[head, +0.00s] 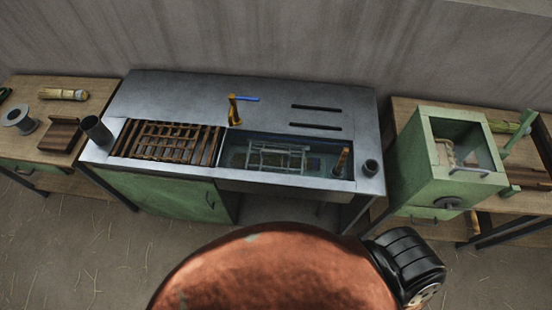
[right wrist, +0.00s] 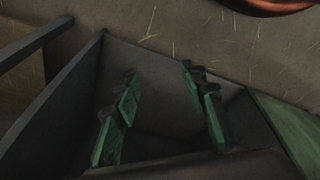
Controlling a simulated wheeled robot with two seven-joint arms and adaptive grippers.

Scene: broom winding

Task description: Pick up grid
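A brown slatted grid (head: 158,142) lies in the left opening of the metal sink counter (head: 180,95). A grey wire rack (head: 268,158) sits in the water-filled basin on the right of the same counter. I cannot tell which of the two the task calls the grid. In the right wrist view my right gripper (right wrist: 160,100) has its two green-padded fingers spread, with nothing between them. It is low beside dark metal panels, with floor beyond. Neither gripper shows in the head view.
A blue-handled brass tap (head: 234,108) stands behind the basin. A green box machine (head: 410,165) is on the right table. A spool (head: 18,119) is on the left table.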

